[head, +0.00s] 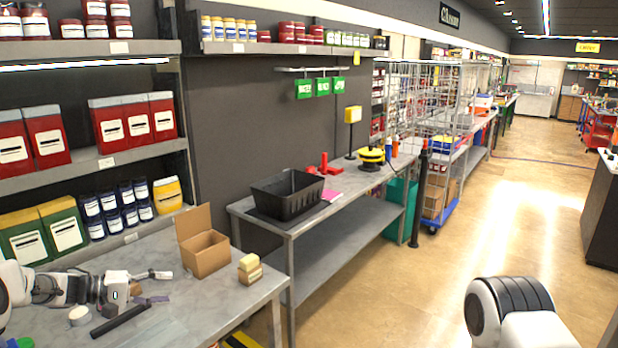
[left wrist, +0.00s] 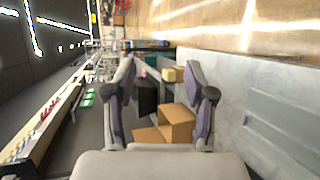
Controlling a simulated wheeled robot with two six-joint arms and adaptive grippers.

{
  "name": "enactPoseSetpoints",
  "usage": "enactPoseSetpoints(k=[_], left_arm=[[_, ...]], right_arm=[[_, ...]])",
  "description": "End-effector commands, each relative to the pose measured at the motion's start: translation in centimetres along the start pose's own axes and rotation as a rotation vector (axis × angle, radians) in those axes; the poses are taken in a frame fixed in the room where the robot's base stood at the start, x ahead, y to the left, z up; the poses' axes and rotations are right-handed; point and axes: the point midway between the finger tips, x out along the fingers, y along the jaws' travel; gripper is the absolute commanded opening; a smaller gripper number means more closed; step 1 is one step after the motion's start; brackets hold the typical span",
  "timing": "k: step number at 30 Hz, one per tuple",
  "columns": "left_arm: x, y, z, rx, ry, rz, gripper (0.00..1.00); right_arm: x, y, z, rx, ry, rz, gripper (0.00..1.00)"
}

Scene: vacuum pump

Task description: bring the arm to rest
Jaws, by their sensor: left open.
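My left gripper (head: 160,287) reaches in from the left over the near grey bench (head: 215,305) in the head view. Its two fingers are apart with nothing between them. In the left wrist view the open fingers (left wrist: 160,75) show, with the scene turned sideways. An open cardboard box (head: 205,255) stands on the bench to the right of the gripper, apart from it. The box also shows beyond the fingers in the left wrist view (left wrist: 176,125). My right gripper is out of view.
A black bar (head: 120,320) and a white roll (head: 79,315) lie near the gripper. Yellowish blocks (head: 249,269) sit right of the box. A second bench (head: 340,205) holds a black bin (head: 287,195) and a yellow-and-black device (head: 371,157). Stocked shelves (head: 95,165) rise behind.

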Motion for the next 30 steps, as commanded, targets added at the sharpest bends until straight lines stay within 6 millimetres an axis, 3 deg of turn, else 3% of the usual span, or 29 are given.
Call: enactPoseSetpoints(k=[1,8,17,20,23,24,26,27,29,30], left_arm=[[1.0,-1.6,0.2,-0.005,-0.01,-0.009,0.55],[5.0,-4.6,2.6,-0.042,-0.08,-0.042,0.55],[12.7,-11.4,9.2,-0.283,-0.116,-0.002,0.55],[15.7,-15.5,12.5,-0.357,-0.066,0.008,0.55],[18.1,-21.7,16.9,-0.391,0.053,-0.042,0.55],[18.4,-24.8,19.1,-0.384,0.115,-0.098,0.55],[17.8,-29.4,22.4,-0.346,0.203,-0.22,0.55],[16.7,-32.2,24.6,-0.307,0.248,-0.323,0.55],[14.2,-35.9,28.1,-0.231,0.286,-0.498,0.55],[12.1,-38.0,30.4,-0.172,0.287,-0.625,0.55]], right_arm=[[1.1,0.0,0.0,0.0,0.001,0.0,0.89],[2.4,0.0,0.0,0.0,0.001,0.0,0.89],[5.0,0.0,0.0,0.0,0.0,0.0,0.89],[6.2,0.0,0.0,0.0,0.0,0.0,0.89],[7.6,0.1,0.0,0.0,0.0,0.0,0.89],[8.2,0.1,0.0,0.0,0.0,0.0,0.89],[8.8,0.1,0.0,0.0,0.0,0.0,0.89],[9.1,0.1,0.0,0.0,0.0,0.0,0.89],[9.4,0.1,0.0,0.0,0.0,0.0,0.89],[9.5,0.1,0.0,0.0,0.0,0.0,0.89]])
